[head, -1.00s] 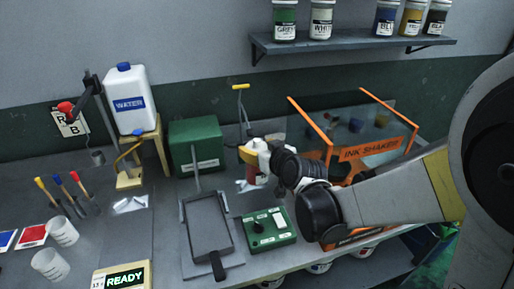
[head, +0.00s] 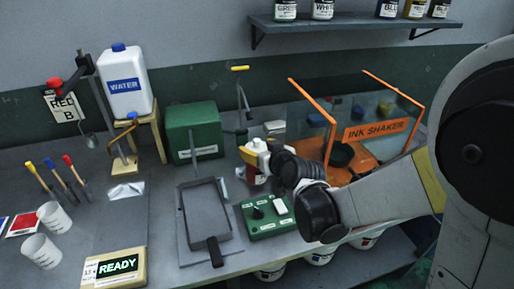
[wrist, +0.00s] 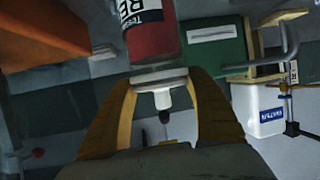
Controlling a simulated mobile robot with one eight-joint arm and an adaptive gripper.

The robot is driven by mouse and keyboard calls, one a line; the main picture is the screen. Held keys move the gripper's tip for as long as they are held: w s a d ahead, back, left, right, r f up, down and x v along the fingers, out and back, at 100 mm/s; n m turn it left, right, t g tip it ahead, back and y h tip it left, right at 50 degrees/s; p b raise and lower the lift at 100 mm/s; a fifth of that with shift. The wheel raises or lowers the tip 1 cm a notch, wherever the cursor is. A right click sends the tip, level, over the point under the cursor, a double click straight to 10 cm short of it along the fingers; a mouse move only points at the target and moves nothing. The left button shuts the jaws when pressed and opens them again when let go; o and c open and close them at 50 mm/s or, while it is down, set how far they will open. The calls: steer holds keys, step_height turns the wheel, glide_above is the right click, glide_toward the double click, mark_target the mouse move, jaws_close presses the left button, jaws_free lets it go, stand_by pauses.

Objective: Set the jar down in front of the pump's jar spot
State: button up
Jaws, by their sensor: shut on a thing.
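My gripper (head: 255,153) is shut on the jar's white top, and its yellow fingers flank that top in the wrist view (wrist: 160,82). The jar (wrist: 152,38) is red with a white and dark label, partly cut off by the frame edge. In the head view the jar (head: 255,177) hangs below my gripper over the bench, beside the green box; whether it touches the bench I cannot tell. A stand with a yellow T-handle (head: 240,69), likely the pump, rises behind my gripper. Its lower part and the jar spot are not clearly visible.
The orange-framed ink shaker (head: 375,130) stands right of my gripper. A green box (head: 193,130) is at left, a grey tray (head: 207,210) and green control box (head: 266,218) in front. A water jug (head: 126,85) and white cups (head: 52,215) stand further left.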

steer(key=shift+f+b, duration=0.5)
steer(key=o, duration=1.5)
steer(key=shift+s, duration=0.1)
steer(key=v, duration=1.2)
steer(key=shift+d, duration=0.1)
